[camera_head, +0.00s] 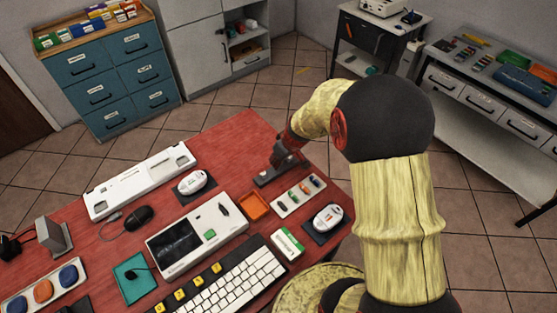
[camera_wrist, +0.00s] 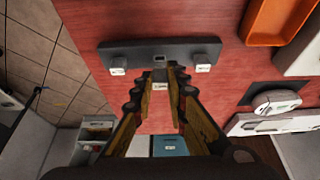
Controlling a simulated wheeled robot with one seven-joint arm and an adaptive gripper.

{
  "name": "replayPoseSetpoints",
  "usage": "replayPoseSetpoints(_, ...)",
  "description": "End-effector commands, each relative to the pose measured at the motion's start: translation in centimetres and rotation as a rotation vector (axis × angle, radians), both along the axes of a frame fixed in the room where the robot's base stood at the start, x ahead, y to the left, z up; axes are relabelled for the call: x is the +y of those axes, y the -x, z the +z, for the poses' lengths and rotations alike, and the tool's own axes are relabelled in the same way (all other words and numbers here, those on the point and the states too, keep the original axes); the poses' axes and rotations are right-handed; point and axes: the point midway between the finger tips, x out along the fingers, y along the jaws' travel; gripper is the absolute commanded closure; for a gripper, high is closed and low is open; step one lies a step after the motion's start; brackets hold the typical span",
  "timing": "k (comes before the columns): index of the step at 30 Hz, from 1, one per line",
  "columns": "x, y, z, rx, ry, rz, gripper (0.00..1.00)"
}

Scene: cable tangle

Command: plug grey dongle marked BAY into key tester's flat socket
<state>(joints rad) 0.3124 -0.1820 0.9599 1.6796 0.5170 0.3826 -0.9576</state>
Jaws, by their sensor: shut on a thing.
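My gripper (camera_wrist: 162,78) is low over the far edge of the red table, with its fingertips at the middle of a dark grey bar-shaped holder (camera_wrist: 138,51). It is shut on a small grey dongle with a pale tag (camera_wrist: 160,87); the tag's lettering is too small to read. Two other tagged pieces, a left one (camera_wrist: 118,69) and a right one (camera_wrist: 203,67), stand at the holder. In the head view the holder (camera_head: 264,181) lies under my gripper (camera_head: 284,160). The likely key tester (camera_head: 222,225) is a pale box with a dark screen; I cannot make out its flat socket.
White mice on dark pads, such as one mouse (camera_head: 191,183), a keyboard (camera_head: 240,285) and a white panel (camera_head: 139,180) crowd the table.

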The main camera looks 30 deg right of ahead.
Motion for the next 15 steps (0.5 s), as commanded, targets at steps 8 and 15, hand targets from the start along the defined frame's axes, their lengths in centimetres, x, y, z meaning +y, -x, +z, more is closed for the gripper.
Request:
replayPoseSetpoints(8, 3.1, -0.4, 1.4, 0.001, -0.001, 0.058, 1.00)
replayPoseSetpoints(15, 10.5, 0.0, 3.1, 0.002, -0.001, 0.194, 1.00)
